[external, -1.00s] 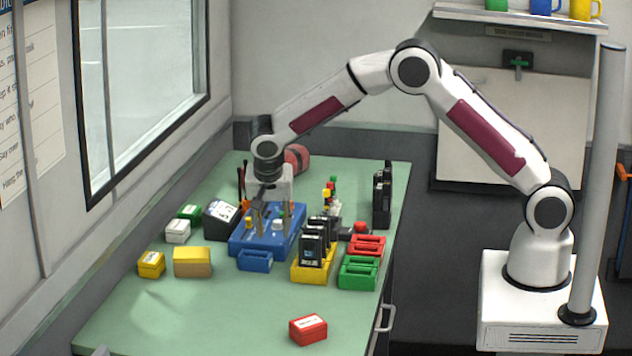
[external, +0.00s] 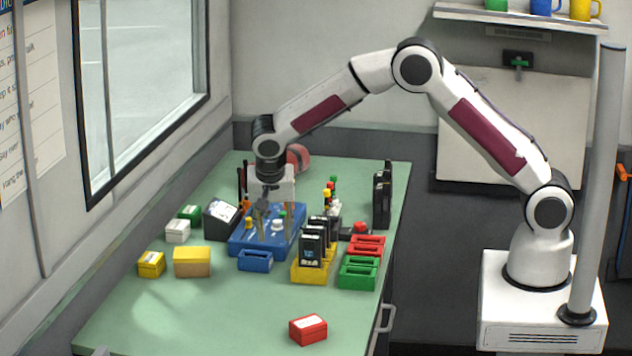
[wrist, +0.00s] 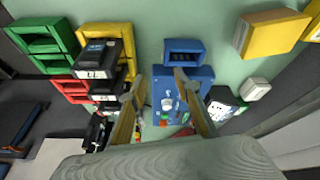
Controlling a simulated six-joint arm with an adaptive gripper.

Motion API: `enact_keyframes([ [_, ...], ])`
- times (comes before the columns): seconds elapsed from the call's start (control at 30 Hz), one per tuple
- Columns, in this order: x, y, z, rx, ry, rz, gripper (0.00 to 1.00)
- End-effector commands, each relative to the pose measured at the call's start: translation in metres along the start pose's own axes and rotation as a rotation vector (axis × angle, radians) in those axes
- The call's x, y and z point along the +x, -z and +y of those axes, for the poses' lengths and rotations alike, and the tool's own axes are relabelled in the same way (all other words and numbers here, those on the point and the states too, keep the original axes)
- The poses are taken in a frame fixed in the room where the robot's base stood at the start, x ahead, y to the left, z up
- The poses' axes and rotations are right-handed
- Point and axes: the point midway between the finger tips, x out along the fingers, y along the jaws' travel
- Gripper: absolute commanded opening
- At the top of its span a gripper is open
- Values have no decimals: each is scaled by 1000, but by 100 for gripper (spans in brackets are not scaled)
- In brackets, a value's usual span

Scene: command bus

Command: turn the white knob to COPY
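The white knob (external: 278,224) sits on top of the blue box (external: 250,243), near its right side. It also shows in the wrist view (wrist: 167,104), between my fingers as seen from above. My gripper (external: 265,213) is over the blue box, pointing down. In the wrist view my gripper (wrist: 156,88) has its two fingers spread wide apart with nothing held between them. The fingertips appear above the knob, apart from it. The COPY mark and the knob's pointer direction are too small to read.
A yellow knob (external: 248,222) is on the same box. A blue holder (external: 255,261) stands in front, and a yellow rack (external: 314,271) with black radios stands at right. A dark display unit (external: 220,218) is at left. The front of the green table (external: 200,320) is mostly clear.

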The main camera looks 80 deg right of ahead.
Motion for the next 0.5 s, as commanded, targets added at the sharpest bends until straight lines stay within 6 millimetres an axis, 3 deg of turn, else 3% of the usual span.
enact_keyframes([
  [0.5, 8, 21, 15, -335, 59, -131, 32],
])
